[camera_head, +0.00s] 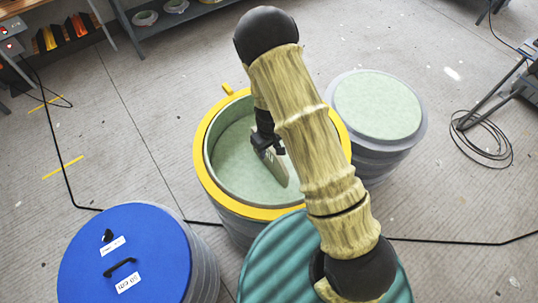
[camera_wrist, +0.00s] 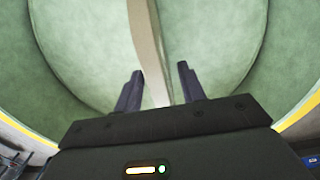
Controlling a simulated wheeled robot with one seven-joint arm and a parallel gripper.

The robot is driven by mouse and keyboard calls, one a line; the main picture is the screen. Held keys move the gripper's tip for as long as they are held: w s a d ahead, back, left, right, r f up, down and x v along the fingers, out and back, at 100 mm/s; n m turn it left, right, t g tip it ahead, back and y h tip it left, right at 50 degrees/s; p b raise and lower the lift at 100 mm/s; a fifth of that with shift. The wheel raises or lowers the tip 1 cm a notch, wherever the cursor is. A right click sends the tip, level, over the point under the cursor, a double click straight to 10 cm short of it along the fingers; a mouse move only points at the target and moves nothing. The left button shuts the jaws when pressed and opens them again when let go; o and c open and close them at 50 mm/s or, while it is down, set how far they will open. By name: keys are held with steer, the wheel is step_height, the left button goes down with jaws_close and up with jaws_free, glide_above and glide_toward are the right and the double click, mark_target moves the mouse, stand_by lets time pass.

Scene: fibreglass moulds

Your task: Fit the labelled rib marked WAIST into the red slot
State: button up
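My gripper (camera_head: 267,138) reaches down into a yellow-rimmed round mould (camera_head: 203,165) with a pale green inside. A flat beige-grey rib (camera_head: 275,168) is at the gripper inside the mould. In the wrist view, my gripper (camera_wrist: 162,82) has its two dark fingers apart, with the rib (camera_wrist: 145,30) running between them. The rib is close to the left finger, and a green gap shows on the right finger's side. No WAIST marking is readable on the rib. No red slot shows in either view. The rib's lower end and its contact with the mould are unclear.
A blue-lidded drum (camera_head: 150,265) stands front left. A ribbed teal drum (camera_head: 270,262) is in front of the mould, under my arm. A grey drum with a green top (camera_head: 380,105) stands to the right. Cables cross the floor, with a coil (camera_head: 485,140) at right.

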steer(key=shift+f, duration=0.8)
jaws_close()
